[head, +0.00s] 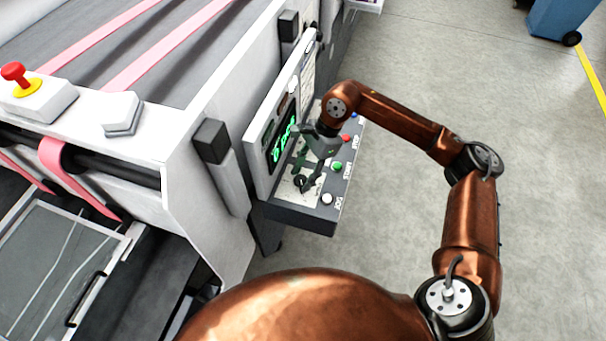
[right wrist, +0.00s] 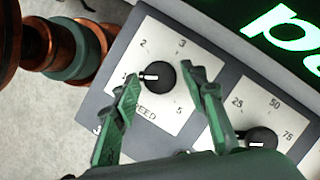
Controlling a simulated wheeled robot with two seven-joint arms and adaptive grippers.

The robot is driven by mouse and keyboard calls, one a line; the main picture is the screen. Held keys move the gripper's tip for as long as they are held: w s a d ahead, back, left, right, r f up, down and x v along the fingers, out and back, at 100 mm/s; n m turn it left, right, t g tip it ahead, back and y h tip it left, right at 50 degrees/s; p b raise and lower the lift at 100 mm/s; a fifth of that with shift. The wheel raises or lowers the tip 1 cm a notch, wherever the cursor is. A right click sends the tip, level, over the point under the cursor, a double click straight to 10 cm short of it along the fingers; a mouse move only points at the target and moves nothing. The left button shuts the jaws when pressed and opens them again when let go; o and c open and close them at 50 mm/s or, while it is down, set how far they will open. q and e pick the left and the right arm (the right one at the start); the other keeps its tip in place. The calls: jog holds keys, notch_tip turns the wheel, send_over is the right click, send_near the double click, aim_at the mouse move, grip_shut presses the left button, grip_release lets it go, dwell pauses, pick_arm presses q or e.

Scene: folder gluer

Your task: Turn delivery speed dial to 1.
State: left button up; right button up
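The delivery speed dial (right wrist: 156,73) is a black knob on a white plate with printed numbers and a partly covered word ending in "EED". Its white pointer mark faces left, toward the 1. In the head view a dark knob (head: 300,182) shows at the near end of the control panel, beside my right gripper (head: 306,174). In the right wrist view my right gripper (right wrist: 160,78) is open, with one green finger on each side of the dial. Contact with the knob cannot be made out. The 4 is hidden by a finger. My left gripper is not in view.
A second dial (right wrist: 258,139) marked 25, 50, 75 sits close by, partly covered by my gripper. White (head: 327,199), green (head: 337,167) and red (head: 346,138) buttons line the panel edge. A lit green display (head: 283,138) stands behind.

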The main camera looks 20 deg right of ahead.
jog(key=shift+o, duration=0.6)
jog(key=shift+d+r, duration=0.1)
jog(key=shift+r, duration=0.15)
jog(key=s+v, duration=0.1)
jog(key=v, duration=1)
jog(key=shift+w+r, duration=0.2)
jog(key=shift+w, duration=0.3)
jog(key=shift+d, duration=0.1)
